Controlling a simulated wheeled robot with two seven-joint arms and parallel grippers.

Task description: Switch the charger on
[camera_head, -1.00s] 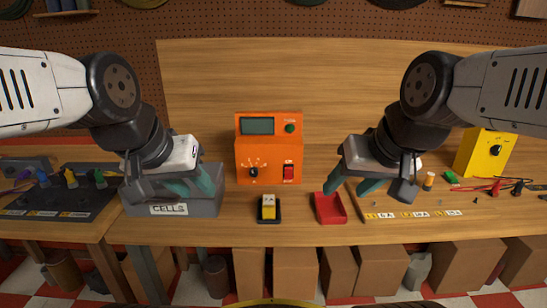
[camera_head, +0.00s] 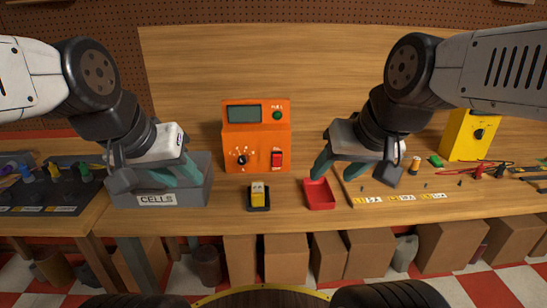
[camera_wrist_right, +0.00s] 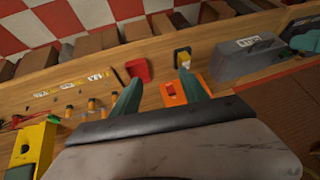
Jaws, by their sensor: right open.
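The orange charger (camera_head: 257,137) stands upright on the bench against the wooden back panel. It has a grey screen (camera_head: 244,114), a green lamp or button (camera_head: 277,115), a black dial (camera_head: 242,160) and a red switch (camera_head: 277,160) at its lower right. The right wrist view shows the charger (camera_wrist_right: 173,92) partly hidden behind a finger.
A yellow cell (camera_head: 258,193) stands in a black holder before the charger. A red tray (camera_head: 320,196) lies to its right, a grey CELLS box (camera_head: 188,197) to its left. A yellow meter (camera_head: 467,135) and leads are at right. Bench between holder and charger is clear.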

